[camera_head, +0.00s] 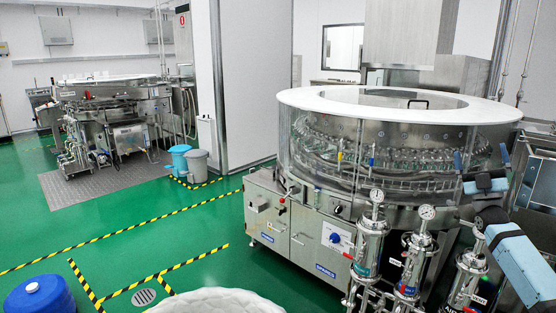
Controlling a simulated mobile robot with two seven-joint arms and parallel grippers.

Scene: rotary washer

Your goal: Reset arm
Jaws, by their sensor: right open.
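My right arm comes in from the lower right, with pale blue and black links. My right gripper (481,160) points upward in front of the right side of the rotary washer. Its two fingers stand well apart, and I see nothing held between them. The rotary washer (400,112) is a large round machine with a white top rim, clear side panels and a steel cabinet below. The gripper overlaps the washer in the view; I cannot tell how close they are. My left gripper is out of view.
Steel filter housings with gauges (369,240) stand in front of the washer, close to my right arm. A blue drum (40,296) and a white rounded object (215,302) are at the bottom. Two bins stand mid-left. Green floor on the left is mostly clear.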

